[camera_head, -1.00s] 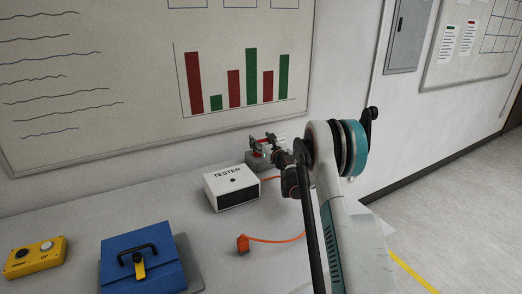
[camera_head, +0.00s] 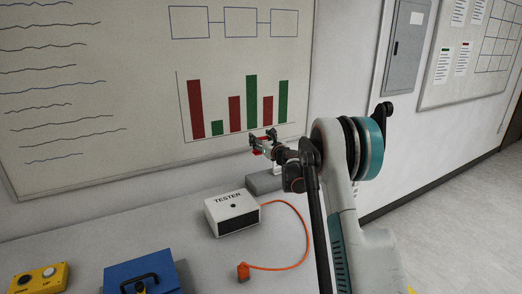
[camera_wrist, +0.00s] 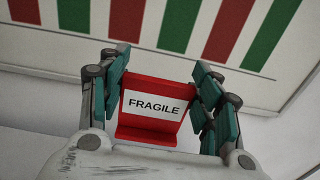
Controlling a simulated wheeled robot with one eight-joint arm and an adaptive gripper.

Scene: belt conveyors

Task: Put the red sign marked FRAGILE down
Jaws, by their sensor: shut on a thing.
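The red sign (camera_wrist: 154,86) has a white panel marked FRAGILE and sits between the finger pads of my gripper (camera_wrist: 158,100) in the wrist view. My gripper is shut on it. In the head view my gripper (camera_head: 262,141) is at the end of my arm, raised in front of the whiteboard's lower edge, above and behind the tester. Only a small red bit of the sign shows there, beside the fingers. The sign appears held clear of the table (camera_head: 205,262).
A white box marked TESTER (camera_head: 232,201) stands on the table, with an orange cable and plug (camera_head: 243,271) in front. A grey block (camera_head: 264,181) is behind it. A blue case (camera_head: 140,272) and yellow control box (camera_head: 38,280) are at front left. The whiteboard (camera_head: 140,90) hangs behind.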

